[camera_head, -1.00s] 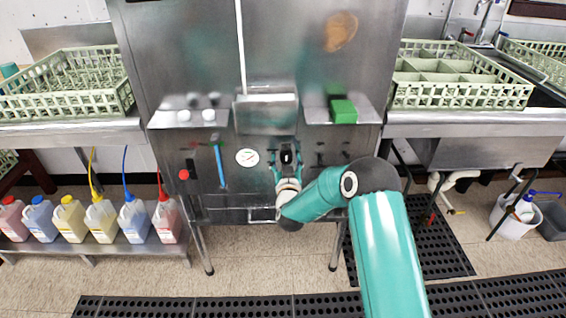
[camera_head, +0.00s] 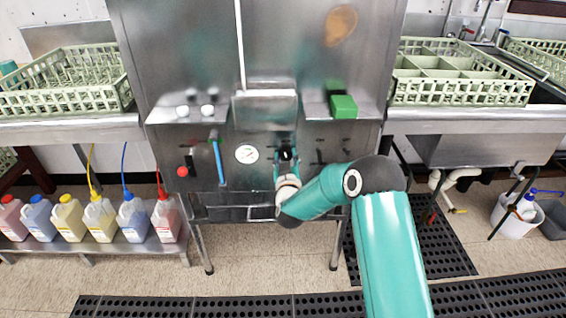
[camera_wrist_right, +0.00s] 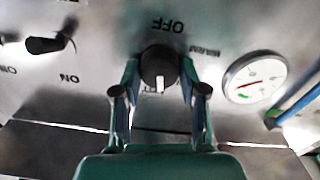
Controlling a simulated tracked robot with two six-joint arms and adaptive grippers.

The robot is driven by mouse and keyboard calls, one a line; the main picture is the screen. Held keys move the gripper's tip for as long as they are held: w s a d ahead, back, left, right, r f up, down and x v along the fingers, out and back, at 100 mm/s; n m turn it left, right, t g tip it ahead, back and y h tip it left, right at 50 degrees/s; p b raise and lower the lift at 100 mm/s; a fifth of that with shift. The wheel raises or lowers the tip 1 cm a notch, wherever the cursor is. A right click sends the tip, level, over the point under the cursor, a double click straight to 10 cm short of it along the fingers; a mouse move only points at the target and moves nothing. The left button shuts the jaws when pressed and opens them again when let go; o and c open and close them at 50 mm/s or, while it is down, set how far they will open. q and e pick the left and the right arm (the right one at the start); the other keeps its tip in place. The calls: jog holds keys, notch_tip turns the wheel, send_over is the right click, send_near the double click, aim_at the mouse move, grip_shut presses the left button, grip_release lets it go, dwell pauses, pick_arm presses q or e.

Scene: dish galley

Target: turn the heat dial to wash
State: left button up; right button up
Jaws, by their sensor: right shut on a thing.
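The heat dial (camera_wrist_right: 158,66) is a round black knob with a white pointer mark on the steel machine front. In the right wrist view, which shows the panel upside down, OFF is printed above it and its pointer faces the picture's bottom. A label there is partly hidden and another at the right is blurred, so I cannot read the setting surely. My right gripper (camera_wrist_right: 160,80) is shut on the dial, one finger on each side. In the head view, my right gripper (camera_head: 287,158) is at the panel and largely hides the dial. My left gripper is out of view.
A round gauge (camera_head: 247,154), a blue-handled lever (camera_head: 218,160) and a red button (camera_head: 182,171) lie left of my gripper. A black switch (camera_wrist_right: 48,44) is near the dial. A green block (camera_head: 343,106) sits on the ledge above right. Dish racks (camera_head: 460,80) flank the machine.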

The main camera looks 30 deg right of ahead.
jog(key=n, duration=0.2)
jog(key=n+b, duration=0.1)
jog(key=n, duration=0.1)
jog(key=shift+w+a+r+n+b, duration=0.2)
jog(key=shift+n+b, duration=0.1)
jog(key=shift+n, duration=0.1)
jog(key=n, duration=0.4)
jog(key=shift+f, duration=0.1)
jog(key=shift+n, duration=0.3)
jog(key=o, duration=1.1)
jog(key=shift+w+f, duration=0.1)
jog(key=shift+f, duration=0.05)
